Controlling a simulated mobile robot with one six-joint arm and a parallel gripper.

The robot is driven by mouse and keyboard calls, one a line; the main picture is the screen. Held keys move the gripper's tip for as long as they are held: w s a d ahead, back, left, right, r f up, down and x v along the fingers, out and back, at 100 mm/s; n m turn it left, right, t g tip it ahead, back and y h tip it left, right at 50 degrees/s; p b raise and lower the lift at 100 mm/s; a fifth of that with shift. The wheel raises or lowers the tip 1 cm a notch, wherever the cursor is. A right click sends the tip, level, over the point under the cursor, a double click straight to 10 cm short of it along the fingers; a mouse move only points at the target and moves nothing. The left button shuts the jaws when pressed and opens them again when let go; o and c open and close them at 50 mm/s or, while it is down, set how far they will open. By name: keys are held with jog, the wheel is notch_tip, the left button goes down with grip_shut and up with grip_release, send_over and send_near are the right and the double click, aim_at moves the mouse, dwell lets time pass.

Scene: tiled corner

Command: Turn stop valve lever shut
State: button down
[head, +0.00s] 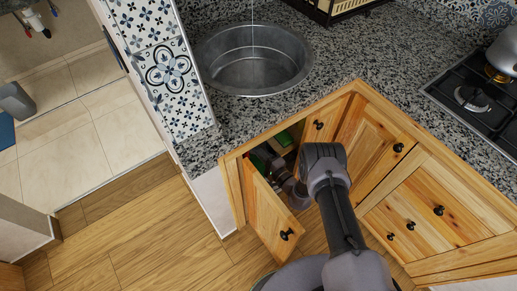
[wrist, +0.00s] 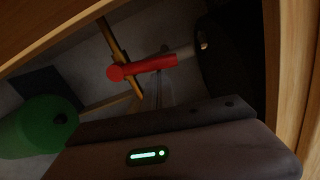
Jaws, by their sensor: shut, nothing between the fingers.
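A red valve lever (wrist: 150,65) shows in the upper middle of the wrist view, lying roughly sideways with a rounded left end. A pale metal piece (wrist: 184,52) continues from its right end toward a dark shape. My gripper (wrist: 165,118) fills the bottom of the wrist view; it is shut and empty, below the lever in the picture. I cannot see it touching the lever. In the head view my arm reaches into the open cabinet under the sink, and the lever is hidden there.
A green cylinder (wrist: 35,126) lies at the left of the wrist view, close to my gripper. A thin yellowish bar (wrist: 121,55) crosses behind the lever. The open cabinet door (head: 268,217) stands left of my arm, below the sink (head: 254,58). The cabinet interior is dark and tight.

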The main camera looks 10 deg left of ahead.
jog(key=w+d+f+b, duration=0.2)
jog(key=w+d+b, duration=0.1)
jog(key=b, duration=0.1)
jog(key=s+d+r+p, duration=0.3)
jog(key=s+d+p, duration=0.4)
jog(key=d+p, duration=0.15)
jog(key=w+a+b, duration=0.4)
jog(key=a, duration=0.7)
jog(key=shift+f, duration=0.15)
